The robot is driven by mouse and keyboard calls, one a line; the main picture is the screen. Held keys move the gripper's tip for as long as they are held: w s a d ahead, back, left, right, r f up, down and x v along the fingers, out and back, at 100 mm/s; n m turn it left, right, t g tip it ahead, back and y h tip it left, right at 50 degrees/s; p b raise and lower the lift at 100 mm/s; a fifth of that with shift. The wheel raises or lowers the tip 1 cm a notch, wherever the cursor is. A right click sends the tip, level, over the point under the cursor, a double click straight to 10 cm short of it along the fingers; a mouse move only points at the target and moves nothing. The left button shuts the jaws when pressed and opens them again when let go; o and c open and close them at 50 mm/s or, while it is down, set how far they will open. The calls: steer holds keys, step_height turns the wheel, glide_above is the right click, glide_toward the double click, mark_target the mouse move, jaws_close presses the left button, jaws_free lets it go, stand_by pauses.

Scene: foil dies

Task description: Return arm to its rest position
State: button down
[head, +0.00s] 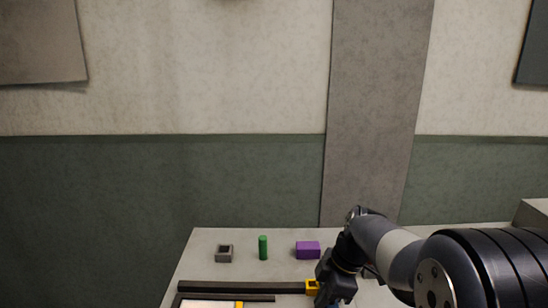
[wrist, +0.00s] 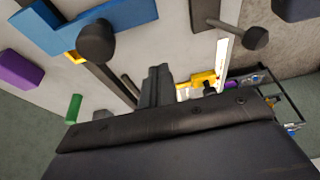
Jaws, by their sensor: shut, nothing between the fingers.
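My arm reaches in from the right in the head view, over the right part of a pale table (head: 212,238). My gripper (head: 322,300) points down at the table's near side, and its tips are hard to make out there. In the wrist view my gripper (wrist: 157,72) shows its dark fingers together, with nothing between them. A yellow piece (head: 312,287) lies just left of the gripper in the head view. A blue piece (wrist: 120,14) shows large in the wrist view; whether the gripper touches anything is unclear.
A grey block with a square hole (head: 224,254), a green cylinder (head: 263,247) and a purple block (head: 307,250) stand in a row towards the table's back. A dark bar (head: 240,287) runs in front of them. Dark round knobs (wrist: 97,42) show in the wrist view.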

steer(key=x, duration=0.6)
steer(key=shift+d+f, duration=0.1)
steer(key=shift+f, duration=0.2)
steer(key=d+p, duration=0.1)
steer(key=d, duration=0.1)
steer(key=shift+d+f, duration=0.15)
steer(key=shift+d, duration=0.65)
steer(key=shift+a, duration=0.1)
